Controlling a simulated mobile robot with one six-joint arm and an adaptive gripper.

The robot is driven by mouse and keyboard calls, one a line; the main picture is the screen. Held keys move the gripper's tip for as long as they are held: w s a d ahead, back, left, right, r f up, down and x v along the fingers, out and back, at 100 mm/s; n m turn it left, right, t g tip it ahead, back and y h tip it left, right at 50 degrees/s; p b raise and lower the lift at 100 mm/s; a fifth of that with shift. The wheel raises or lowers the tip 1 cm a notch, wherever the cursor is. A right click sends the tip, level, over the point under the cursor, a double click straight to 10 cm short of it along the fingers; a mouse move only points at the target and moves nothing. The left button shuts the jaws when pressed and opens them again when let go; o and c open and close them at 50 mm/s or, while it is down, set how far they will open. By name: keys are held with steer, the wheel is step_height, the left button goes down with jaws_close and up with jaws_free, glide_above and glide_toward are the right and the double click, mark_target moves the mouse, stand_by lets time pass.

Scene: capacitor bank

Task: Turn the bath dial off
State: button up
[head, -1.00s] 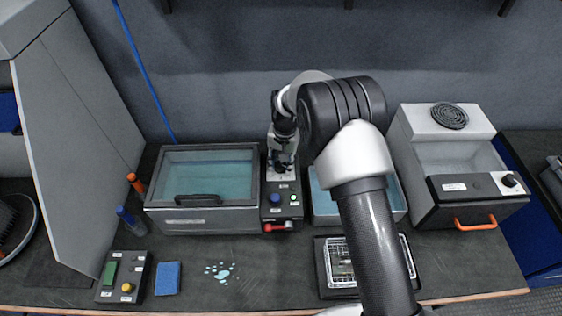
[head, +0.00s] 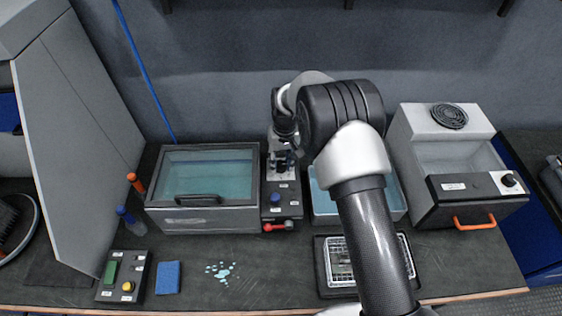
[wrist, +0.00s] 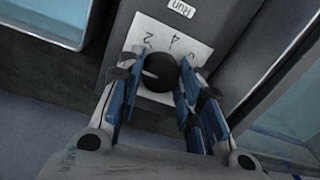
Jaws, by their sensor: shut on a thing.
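The bath dial (wrist: 158,73) is a round black knob on a white scale plate (wrist: 188,45) marked with numerals. It sits on the control panel (head: 282,207) at the right side of the bath (head: 165,219). My gripper (wrist: 157,80) has one blue-padded finger on each side of the dial and is shut on it. In the head view my gripper (head: 282,163) points down over the back of the panel and covers the dial. The dial's pointer is not clear, so its setting cannot be read.
A blue knob (head: 275,199) and a red lever (head: 278,227) are on the same panel, nearer the front. A second open bath (head: 398,207) stands right of it, partly behind my arm. A wire basket (head: 340,262) and a blue sponge (head: 168,277) lie in front.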

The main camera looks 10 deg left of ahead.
mark_target(283, 164)
steer(key=o, duration=1.1)
steer(key=r, duration=1.2)
steer(key=shift+w+d, duration=0.15)
steer(key=shift+d, duration=0.2)
steer(key=s+d+r+m+t, duration=0.1)
steer(key=s+d+r, duration=0.4)
steer(key=d+r, duration=0.35)
steer(key=s+d+r+m+t, duration=0.1)
steer(key=s+d+r, duration=0.5)
steer(key=r, duration=0.4)
steer(key=s+d+m+t, duration=0.1)
steer(key=s+d, duration=0.3)
steer(key=s, duration=0.3)
steer(key=s+d+m+t, duration=0.1)
steer(key=s+d, duration=0.2)
steer(key=s, duration=0.4)
steer(key=s+d+m+t, duration=0.1)
steer(key=s+d, duration=0.3)
steer(key=s, duration=0.3)
steer(key=shift+s+d+r+h, duration=0.2)
steer(key=shift+d+h, duration=0.1)
steer(key=shift+h, duration=0.1)
